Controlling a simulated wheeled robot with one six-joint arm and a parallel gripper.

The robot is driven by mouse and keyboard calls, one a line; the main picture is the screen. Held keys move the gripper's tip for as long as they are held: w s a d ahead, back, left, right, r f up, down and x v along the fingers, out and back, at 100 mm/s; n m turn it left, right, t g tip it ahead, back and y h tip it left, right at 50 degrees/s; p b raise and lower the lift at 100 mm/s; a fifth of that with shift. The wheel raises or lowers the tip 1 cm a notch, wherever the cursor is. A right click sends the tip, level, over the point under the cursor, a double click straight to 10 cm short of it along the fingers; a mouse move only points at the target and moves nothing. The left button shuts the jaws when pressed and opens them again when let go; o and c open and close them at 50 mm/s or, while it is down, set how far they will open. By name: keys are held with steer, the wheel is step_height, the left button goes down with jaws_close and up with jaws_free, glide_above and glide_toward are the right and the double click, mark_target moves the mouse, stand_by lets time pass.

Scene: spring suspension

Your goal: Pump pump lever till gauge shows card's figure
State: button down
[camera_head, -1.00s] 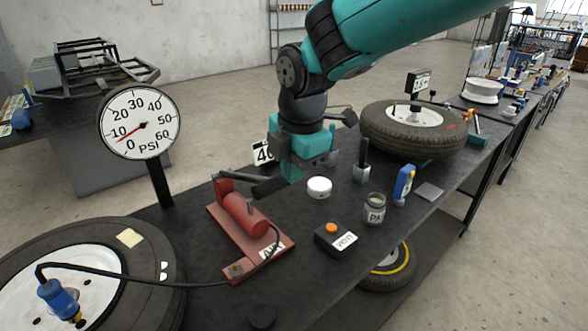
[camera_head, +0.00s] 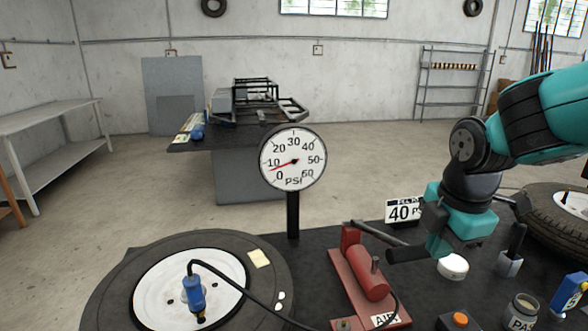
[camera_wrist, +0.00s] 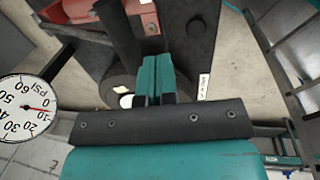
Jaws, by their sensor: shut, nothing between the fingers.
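The red pump (camera_head: 368,280) stands on the bench. Its lever (camera_head: 378,234) runs right from a post and ends in a dark handle grip (camera_head: 408,254), held low and nearly level. My gripper (camera_head: 438,250) is shut and empty just right of the grip's end; whether they touch is unclear. In the wrist view its teal fingers (camera_wrist: 155,78) lie together beside a dark bar that looks like the grip (camera_wrist: 120,35). The round gauge (camera_head: 293,158) has its red needle a little below 10 PSI. The card (camera_head: 404,210) reads 40, its unit partly hidden behind my arm.
A wheel (camera_head: 190,285) with a blue hose fitting (camera_head: 194,292) lies at left, hose leading to the pump. A white round tin (camera_head: 452,266), a jar (camera_head: 521,312), an orange-buttoned box (camera_head: 459,320) and another tyre (camera_head: 565,215) stand at right.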

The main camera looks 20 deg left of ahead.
stand_by(0.3)
steer(key=w+a+r+m+p, duration=0.1)
steer(key=p, duration=0.3)
steer(key=w+a+r+m+p, duration=0.1)
steer(key=p, duration=0.3)
steer(key=w+a+r+m+g+h+p, duration=0.1)
steer(key=r+m+p, duration=0.1)
steer(key=p, duration=0.2)
steer(key=shift+w, duration=0.3)
steer(key=m+p, duration=0.1)
steer(key=p, duration=0.1)
steer(key=w+a+m+p, duration=0.1)
steer(key=shift+r+h+p, duration=0.1)
steer(key=shift+h+p, duration=0.3)
steer(key=shift+w+a+m+g+p, duration=0.15)
steer(key=shift+m+g+p, duration=0.25)
steer(key=shift+p, duration=0.45)
steer(key=shift+a+f+m, duration=0.1)
steer(key=shift+f+m, duration=0.2)
steer(key=shift+f, duration=0.1)
steer(key=shift+d+f+b, duration=0.2)
steer(key=shift+f+b, duration=1)
steer(key=shift+f, duration=0.55)
steer(key=shift+d+f+b, duration=0.2)
steer(key=shift+f+b, duration=1)
steer(key=shift+f, duration=0.55)
